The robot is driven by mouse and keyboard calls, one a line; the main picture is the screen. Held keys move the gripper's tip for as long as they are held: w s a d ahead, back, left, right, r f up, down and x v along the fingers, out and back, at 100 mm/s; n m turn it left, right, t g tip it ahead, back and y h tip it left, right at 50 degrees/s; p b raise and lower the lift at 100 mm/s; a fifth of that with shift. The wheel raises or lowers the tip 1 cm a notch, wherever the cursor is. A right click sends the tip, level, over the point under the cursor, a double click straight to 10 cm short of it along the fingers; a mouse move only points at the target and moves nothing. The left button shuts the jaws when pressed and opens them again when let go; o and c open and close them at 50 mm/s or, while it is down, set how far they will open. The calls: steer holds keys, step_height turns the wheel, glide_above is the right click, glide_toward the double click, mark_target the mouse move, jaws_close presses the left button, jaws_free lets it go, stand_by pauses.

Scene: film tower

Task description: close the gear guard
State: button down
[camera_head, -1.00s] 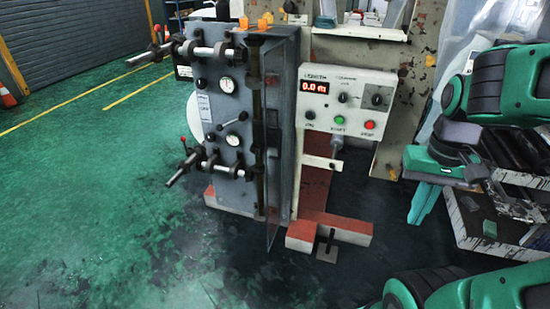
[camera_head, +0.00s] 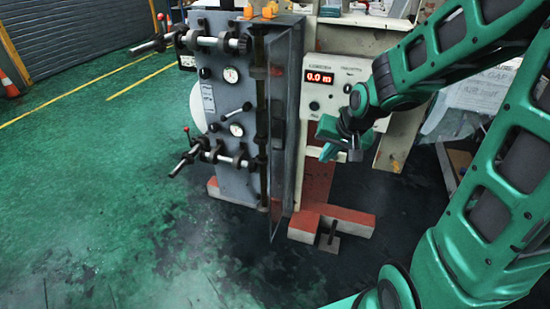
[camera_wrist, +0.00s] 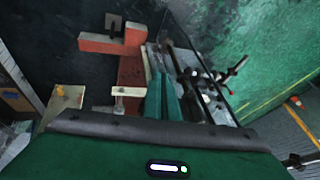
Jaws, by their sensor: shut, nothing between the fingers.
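The gear guard (camera_head: 283,165) looks like a clear, thin-edged panel on the front of the grey machine cabinet (camera_head: 222,110). It stands swung out toward the camera, seen nearly edge-on, beside the dark vertical shaft. My gripper (camera_head: 332,150) is to the right of the guard, in front of the white control box, apart from the panel in the head view. In the wrist view my gripper (camera_wrist: 163,82) has its two green fingers together with nothing held. The guard's outline is hard to make out in the wrist view.
Shafts with handles (camera_head: 185,160) stick out left from the cabinet. The control box (camera_head: 325,90) with a red display is partly hidden by my arm. Red and white feet (camera_head: 345,220) extend along the floor. The green floor at left is open.

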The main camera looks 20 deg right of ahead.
steer(key=w+a+f+t+y, duration=0.1)
steer(key=w+a+t, duration=0.1)
steer(key=w+a, duration=0.4)
glide_toward(271, 161)
steer(key=d+f, duration=0.3)
steer(key=f, duration=0.1)
steer(key=shift+w+a+r, duration=0.1)
steer(key=shift+w+a, duration=1.4)
steer(key=shift+a, duration=0.05)
steer(key=shift+m, duration=0.3)
